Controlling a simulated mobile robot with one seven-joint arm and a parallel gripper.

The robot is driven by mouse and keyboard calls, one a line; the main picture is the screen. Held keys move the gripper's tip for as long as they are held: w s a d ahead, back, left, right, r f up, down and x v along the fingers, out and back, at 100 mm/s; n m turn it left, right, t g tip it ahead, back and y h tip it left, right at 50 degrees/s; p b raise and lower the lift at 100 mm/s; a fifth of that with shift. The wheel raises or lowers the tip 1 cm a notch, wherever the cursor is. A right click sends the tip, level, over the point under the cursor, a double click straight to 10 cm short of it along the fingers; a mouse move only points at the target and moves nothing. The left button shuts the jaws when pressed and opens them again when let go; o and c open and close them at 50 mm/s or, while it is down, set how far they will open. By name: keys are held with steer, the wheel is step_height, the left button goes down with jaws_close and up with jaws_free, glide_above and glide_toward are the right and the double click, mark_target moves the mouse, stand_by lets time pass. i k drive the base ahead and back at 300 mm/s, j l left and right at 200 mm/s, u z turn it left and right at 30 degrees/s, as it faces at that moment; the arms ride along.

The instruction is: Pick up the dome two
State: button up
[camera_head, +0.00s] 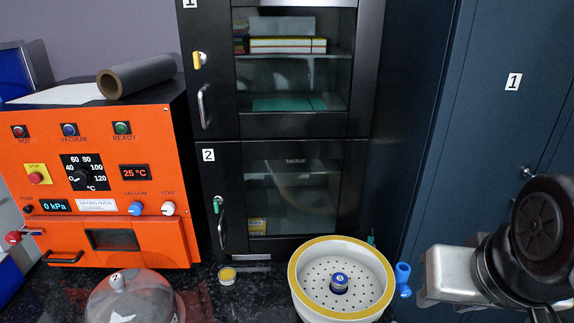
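A clear glass dome (140,303) stands on the dark counter at the bottom left, cut off by the lower picture edge. Its white knob (117,281) bears a mark that looks like a 2. A white star-like shape shows through the glass. My arm (520,250) is at the lower right, far from this dome, with a silver block on its left side. My gripper's fingertips do not show, so I cannot see whether it is open or shut.
A white bowl with a yellow rim (299,262), a perforated plate and a small blue-topped item (340,281) marked 3 stands between the dome and my arm. A small yellow-filled cup (227,274) is right of the dome. An orange oven (95,215) and black cabinet (222,160) stand behind.

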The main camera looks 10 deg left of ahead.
mark_target(138, 294)
steer(key=k+u, duration=0.1)
steer(key=u, duration=1.8)
steer(key=z, duration=1.4)
steer(key=u, duration=1.5)
steer(key=i+j+z, duration=0.15)
steer(key=z, duration=0.25)
steer(key=j+z, duration=0.25)
steer(key=z, duration=0.15)
steer(key=i+j+z, duration=0.15)
steer(key=j+z, duration=0.5)
steer(key=j, duration=0.8)
steer(key=i, duration=0.1)
